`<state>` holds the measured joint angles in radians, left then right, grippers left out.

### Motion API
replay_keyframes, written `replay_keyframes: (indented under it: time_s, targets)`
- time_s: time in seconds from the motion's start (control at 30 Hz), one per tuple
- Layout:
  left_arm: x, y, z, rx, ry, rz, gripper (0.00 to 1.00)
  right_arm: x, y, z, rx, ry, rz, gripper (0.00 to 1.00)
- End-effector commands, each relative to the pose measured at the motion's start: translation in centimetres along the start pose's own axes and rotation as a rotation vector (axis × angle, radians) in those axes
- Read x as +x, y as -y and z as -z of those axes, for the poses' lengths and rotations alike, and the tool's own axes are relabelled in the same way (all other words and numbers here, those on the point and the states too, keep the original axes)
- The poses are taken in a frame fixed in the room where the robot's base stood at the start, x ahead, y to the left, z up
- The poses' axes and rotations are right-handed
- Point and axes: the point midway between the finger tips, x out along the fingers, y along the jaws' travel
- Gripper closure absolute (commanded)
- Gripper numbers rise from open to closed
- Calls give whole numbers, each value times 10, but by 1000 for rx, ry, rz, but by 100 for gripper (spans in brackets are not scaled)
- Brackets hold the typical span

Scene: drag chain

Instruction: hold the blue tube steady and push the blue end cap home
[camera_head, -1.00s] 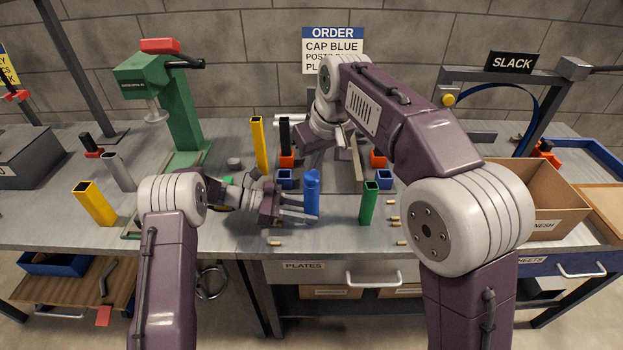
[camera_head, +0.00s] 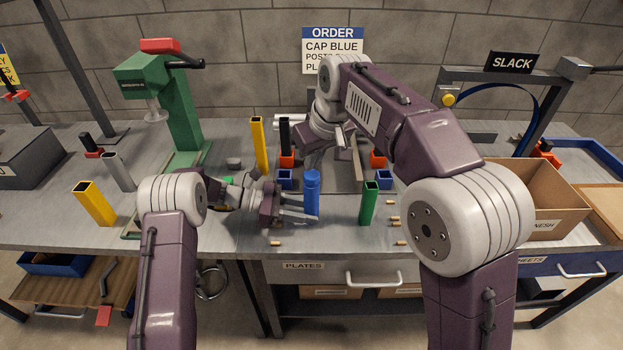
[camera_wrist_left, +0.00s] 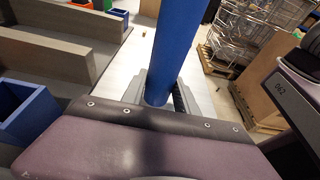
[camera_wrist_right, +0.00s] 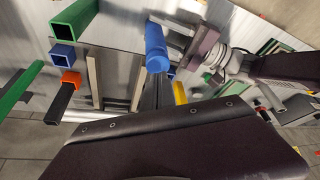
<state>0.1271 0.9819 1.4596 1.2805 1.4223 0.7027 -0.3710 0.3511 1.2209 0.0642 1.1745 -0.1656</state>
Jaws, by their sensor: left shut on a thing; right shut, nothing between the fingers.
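The blue tube (camera_head: 312,205) stands upright near the front middle of the bench. My left gripper (camera_head: 304,208) comes from the left and is shut on it; the tube also runs between the fingers in the left wrist view (camera_wrist_left: 172,60). The blue end cap (camera_head: 312,177) sits at the tube's top, in line with it; how deep it sits I cannot tell. My right gripper (camera_head: 313,163) is shut and empty, fingers pointing down just above the cap. In the right wrist view its fingertips are close to the cap (camera_wrist_right: 157,63); contact is unclear.
A green tube (camera_head: 369,203) stands just right of the blue one. Blue holders (camera_head: 285,179), a black tube (camera_head: 285,135) and a yellow tube (camera_head: 259,145) are close behind. Small brass pins (camera_head: 393,217) lie at right. A cardboard bin (camera_head: 545,200) stands further right.

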Motion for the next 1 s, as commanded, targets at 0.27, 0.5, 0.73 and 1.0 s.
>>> replay_keyframes:
  time_s: [0.27, 0.5, 0.73, 1.0]
  targets:
    - [0, 0, 0, 0, 0, 0, 87, 0, 0, 0, 0, 0, 0, 100]
    - [0, 0, 0, 0, 0, 0, 87, 0, 0, 0, 0, 0, 0, 100]
    - [0, 0, 0, 0, 0, 0, 87, 5, 0, -2, 0, 0, 0, 100]
    - [0, 0, 0, 0, 0, 0, 87, 10, 0, -4, 0, 0, 0, 100]
